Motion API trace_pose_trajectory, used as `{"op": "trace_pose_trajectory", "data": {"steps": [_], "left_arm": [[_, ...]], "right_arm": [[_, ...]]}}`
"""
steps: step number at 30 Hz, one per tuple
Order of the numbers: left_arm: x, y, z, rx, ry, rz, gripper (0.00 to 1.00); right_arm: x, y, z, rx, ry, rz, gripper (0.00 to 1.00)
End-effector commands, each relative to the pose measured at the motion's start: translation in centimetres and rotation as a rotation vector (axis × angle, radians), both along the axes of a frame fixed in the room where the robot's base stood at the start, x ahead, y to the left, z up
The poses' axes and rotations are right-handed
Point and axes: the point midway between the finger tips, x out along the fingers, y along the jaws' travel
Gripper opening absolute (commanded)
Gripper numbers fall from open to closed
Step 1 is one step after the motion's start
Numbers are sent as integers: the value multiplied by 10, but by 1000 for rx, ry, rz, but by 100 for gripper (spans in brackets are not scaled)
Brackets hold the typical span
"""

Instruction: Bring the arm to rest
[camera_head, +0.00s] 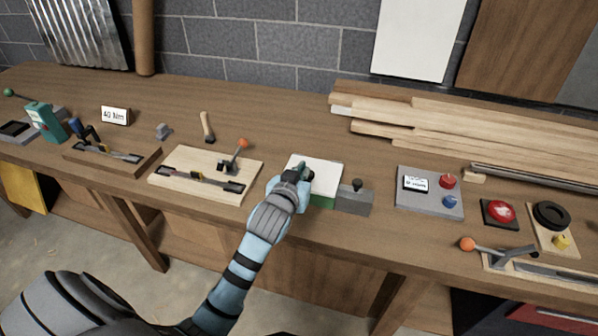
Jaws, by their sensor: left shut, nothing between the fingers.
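My left arm comes in from the lower left and reaches over the front of the wooden workbench (265,100). My left gripper (306,172) is shut and empty. It is in front of a white-topped block with a green front (325,176) and hides part of it. I cannot tell whether the gripper touches the block. My right gripper is out of view.
A grey block with a black knob (353,200) stands just right of the gripper. A wooden board with an orange-knobbed lever (207,166) lies left. A grey control panel (420,203) and a red button (499,212) sit right. Planks (450,125) lie behind.

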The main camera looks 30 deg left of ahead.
Motion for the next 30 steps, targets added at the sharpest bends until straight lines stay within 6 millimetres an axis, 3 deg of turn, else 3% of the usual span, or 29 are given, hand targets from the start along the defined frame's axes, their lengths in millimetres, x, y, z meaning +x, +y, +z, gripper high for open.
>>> {"op": "trace_pose_trajectory", "data": {"steps": [4,10,14,17,21,24,30], "left_arm": [[-23,-5,5,0,-3,0,0],[-28,-6,7,1,-3,0,0],[-44,-7,-13,4,65,-7,0],[-83,-11,-52,8,213,-26,0],[-159,-20,-106,14,467,-80,0],[-211,-27,-131,16,626,-126,0],[-312,-40,-158,15,910,-228,0]], "right_arm": [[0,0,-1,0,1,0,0],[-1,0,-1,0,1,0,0],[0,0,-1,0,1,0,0],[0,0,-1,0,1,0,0],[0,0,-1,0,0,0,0],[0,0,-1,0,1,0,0],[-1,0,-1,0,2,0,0]]}}
